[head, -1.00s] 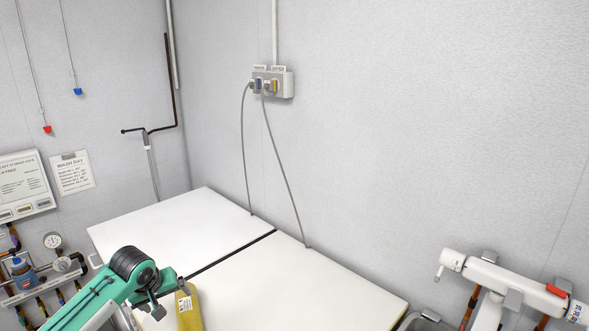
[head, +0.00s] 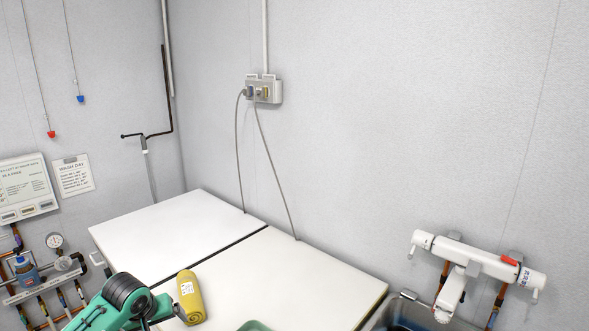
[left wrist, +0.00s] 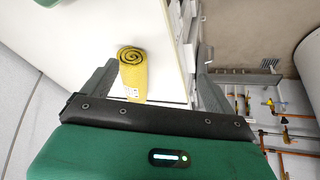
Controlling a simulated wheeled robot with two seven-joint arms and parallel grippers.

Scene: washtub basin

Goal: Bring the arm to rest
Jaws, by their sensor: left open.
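My left arm comes in at the lower left of the head view, and its gripper (left wrist: 156,60) shows in the left wrist view with its two grey fingers wide apart. Nothing is held between them. A rolled yellow cloth (head: 192,304) with a white label lies on the white top, just right of my left arm. In the left wrist view the yellow roll (left wrist: 133,72) shows its spiral end beyond the gap between the fingers. My left fingertips are hardly visible in the head view.
The white tops (head: 310,280) of two adjoining units are mostly clear. A white tap (head: 475,252) stands over a basin (head: 400,315) at the right. Pipes and a gauge (head: 54,241) are at the left. A green object (head: 255,325) shows at the bottom edge.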

